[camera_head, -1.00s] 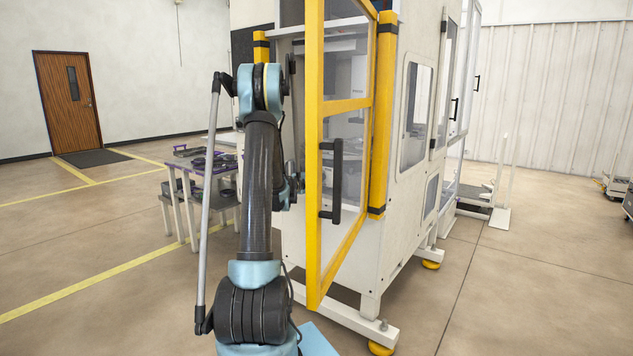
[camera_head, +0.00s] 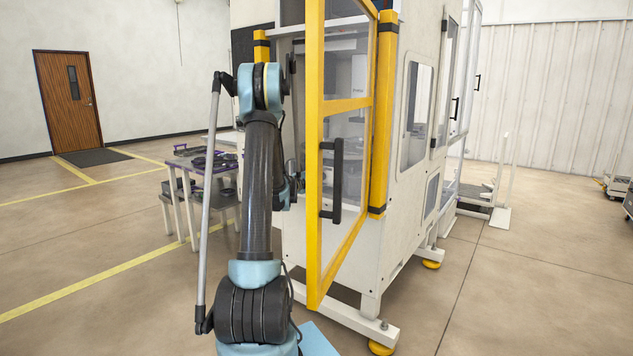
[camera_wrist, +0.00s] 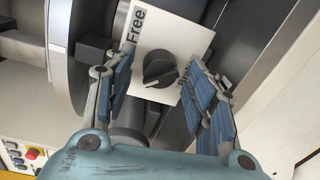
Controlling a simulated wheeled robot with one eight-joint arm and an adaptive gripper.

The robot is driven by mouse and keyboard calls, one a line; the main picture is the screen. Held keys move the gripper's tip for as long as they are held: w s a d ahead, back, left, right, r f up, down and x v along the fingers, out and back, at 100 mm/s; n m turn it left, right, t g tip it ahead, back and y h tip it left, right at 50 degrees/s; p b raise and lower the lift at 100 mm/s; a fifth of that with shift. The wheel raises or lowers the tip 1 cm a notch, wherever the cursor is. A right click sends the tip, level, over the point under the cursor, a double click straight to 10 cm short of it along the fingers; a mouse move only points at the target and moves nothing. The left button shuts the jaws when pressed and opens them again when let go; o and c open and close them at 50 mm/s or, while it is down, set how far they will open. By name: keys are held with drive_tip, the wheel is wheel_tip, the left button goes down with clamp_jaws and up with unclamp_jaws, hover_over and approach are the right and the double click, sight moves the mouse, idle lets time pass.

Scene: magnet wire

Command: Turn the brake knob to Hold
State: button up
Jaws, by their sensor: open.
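The brake knob (camera_wrist: 160,69) is a round black rotary knob with a light pointer line, in the wrist view. It sits on a white plate (camera_wrist: 178,32) marked "Free" at the upper left. A second word at the plate's right is partly hidden behind a finger and cannot be read fully. My gripper (camera_wrist: 157,80) is open, with one blue-padded finger on each side of the knob. I cannot tell whether either finger touches it. In the head view the knob and the gripper are hidden behind my arm and the machine.
A white machine (camera_head: 408,150) has its yellow-framed door (camera_head: 316,190) standing open beside my arm. A control panel with a red button (camera_wrist: 31,154) shows at the lower left of the wrist view. A table (camera_head: 200,165) with dark parts stands to the left.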

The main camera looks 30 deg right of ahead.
drive_tip(key=v, duration=1.2)
drive_tip(key=shift+w, duration=0.1)
drive_tip(key=s+a+m+g+y, duration=0.2)
drive_tip(key=s+a+m+y, duration=0.3)
drive_tip(key=s+a, duration=1)
drive_tip(key=s+a+f+g+y, duration=0.1)
drive_tip(key=s+a+f+y, duration=0.2)
drive_tip(key=s+a, duration=0.4)
drive_tip(key=s+a+f+y, duration=0.3)
drive_tip(key=s+a+y, duration=0.1)
drive_tip(key=s+a, duration=0.4)
drive_tip(key=s+a+f+g+y, duration=0.1)
drive_tip(key=s+a+f+y, duration=0.3)
drive_tip(key=s+a, duration=0.4)
drive_tip(key=a, duration=0.3)
drive_tip(key=shift+m+g, duration=0.3)
drive_tip(key=shift+m, duration=0.1)
